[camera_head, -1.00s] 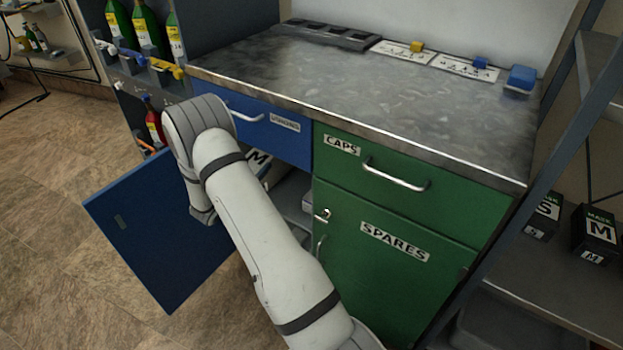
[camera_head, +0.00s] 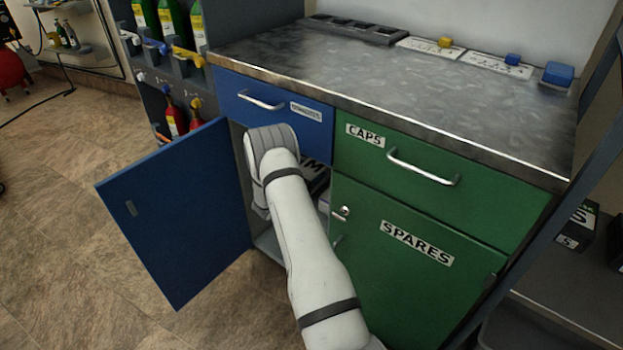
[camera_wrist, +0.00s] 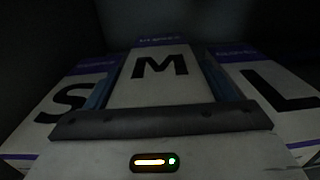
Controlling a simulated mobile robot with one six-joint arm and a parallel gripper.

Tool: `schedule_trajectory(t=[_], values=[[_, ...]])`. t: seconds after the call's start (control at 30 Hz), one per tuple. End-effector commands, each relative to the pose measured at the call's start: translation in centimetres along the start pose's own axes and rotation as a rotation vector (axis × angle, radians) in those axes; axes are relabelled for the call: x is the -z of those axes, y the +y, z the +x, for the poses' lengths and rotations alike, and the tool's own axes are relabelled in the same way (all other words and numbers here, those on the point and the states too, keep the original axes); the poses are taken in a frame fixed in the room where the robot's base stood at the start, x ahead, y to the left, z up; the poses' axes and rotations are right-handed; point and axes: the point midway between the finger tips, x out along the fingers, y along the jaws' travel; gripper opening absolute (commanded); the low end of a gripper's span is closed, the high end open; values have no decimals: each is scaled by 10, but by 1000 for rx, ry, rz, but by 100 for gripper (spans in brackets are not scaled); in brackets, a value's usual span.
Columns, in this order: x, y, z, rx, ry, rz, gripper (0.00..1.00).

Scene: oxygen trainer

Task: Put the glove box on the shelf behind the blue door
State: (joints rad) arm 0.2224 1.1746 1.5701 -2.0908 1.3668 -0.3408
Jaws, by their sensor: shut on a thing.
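The blue door (camera_head: 175,215) stands wide open to the left of its cupboard. My arm reaches into the cupboard opening and hides much of the inside. A glove box marked M (camera_wrist: 160,70) is between the fingers of my gripper (camera_wrist: 155,82), which is shut on it. In the wrist view a box marked S (camera_wrist: 70,105) is on the left and a box marked L (camera_wrist: 270,92) on the right. The shelf surface under the boxes is hidden.
The blue drawer (camera_head: 280,112) above the opening is shut. The green CAPS drawer (camera_head: 440,165) and green SPARES door (camera_head: 400,265) on the right are shut. The dark cupboard interior leaves free room unclear. The worktop (camera_head: 400,85) is mostly clear.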

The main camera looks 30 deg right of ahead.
Motion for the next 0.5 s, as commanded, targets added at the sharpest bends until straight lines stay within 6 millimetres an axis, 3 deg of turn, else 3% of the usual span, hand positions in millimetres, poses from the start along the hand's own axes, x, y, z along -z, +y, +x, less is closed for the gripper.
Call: schedule_trajectory(t=[0.13,0.5], values=[[23,0,0,-1,-1,-1,38],[27,1,-1,-2,-1,0,38]])
